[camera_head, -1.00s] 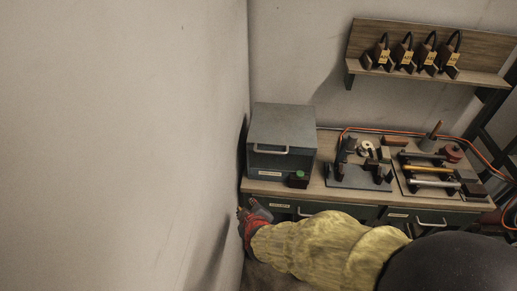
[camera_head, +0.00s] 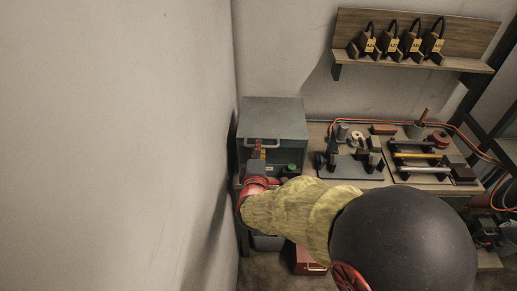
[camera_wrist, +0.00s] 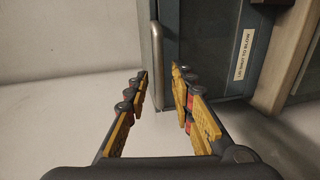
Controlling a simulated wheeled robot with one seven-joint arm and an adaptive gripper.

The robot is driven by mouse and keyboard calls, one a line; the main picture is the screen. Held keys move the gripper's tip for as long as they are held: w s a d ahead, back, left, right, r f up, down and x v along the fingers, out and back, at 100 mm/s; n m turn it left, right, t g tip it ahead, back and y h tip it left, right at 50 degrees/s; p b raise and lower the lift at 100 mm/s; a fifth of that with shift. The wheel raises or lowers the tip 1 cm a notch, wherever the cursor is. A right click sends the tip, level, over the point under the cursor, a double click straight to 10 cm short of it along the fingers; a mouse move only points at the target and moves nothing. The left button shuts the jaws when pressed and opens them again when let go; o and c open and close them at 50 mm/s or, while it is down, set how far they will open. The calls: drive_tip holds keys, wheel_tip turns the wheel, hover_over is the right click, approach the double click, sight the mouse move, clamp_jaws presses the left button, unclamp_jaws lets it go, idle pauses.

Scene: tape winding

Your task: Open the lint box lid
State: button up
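The lint box (camera_head: 272,115) is a grey metal box on the left end of the workbench, close to the wall. A pale bar handle (camera_head: 278,144) crosses its front, partly hidden by my gripper (camera_head: 259,149). The lid looks shut. In the wrist view, the handle (camera_wrist: 156,58) stands upright in the picture, and a label (camera_wrist: 243,54) shows on the box at right. The yellow-padded fingers of my gripper (camera_wrist: 159,80) are open. The handle's lower end lies in the gap between the fingertips, with clear space on each side. I see no contact.
A wall (camera_head: 120,150) runs close along the left side of the box and gripper. A green-topped item (camera_head: 291,168) sits before the box. Tool stands (camera_head: 350,168) and a rack of rods (camera_head: 422,160) fill the bench to the right. A red case (camera_head: 308,260) is below.

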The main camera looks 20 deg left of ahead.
drive_tip(key=shift+x, duration=0.9)
drive_tip(key=c, duration=0.3)
clamp_jaws()
